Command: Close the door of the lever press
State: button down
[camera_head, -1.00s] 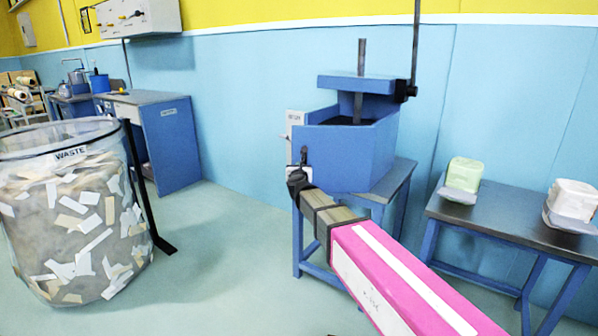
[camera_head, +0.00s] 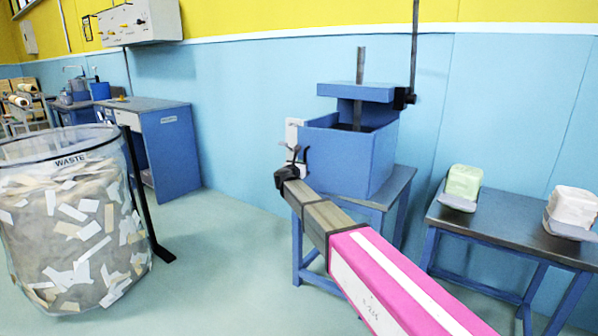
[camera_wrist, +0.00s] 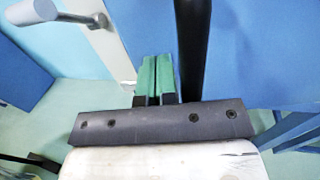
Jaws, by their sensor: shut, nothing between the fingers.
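The lever press is a blue open-topped box with a dark upright screw and a raised blue plate (camera_head: 355,91), standing on a blue table. Its door (camera_head: 335,163) is the front blue panel, and it looks nearly in line with the box; I cannot tell whether a gap is left. In the wrist view a blue panel (camera_wrist: 250,45) fills the right side, with a dark upright bar (camera_wrist: 190,50) beside my fingers. My gripper (camera_head: 293,158) is at the panel's left edge. Its green fingertips (camera_wrist: 155,72) are together and empty, close to the bar; contact is unclear.
A white plate with a grey handle (camera_wrist: 60,18) is left of my fingers. A waste bin (camera_head: 75,215) stands at left. A side table (camera_head: 500,220) with a green block (camera_head: 463,181) and a white block (camera_head: 572,205) is at right.

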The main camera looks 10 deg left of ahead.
jog(key=w+d+m+h, duration=0.1)
jog(key=w+h, duration=0.1)
jog(key=w, duration=0.5)
jog(key=shift+g, duration=0.3)
jog(key=shift+w+d+r, duration=0.1)
jog(key=shift+w+d, duration=0.1)
jog(key=shift+s, duration=0.15)
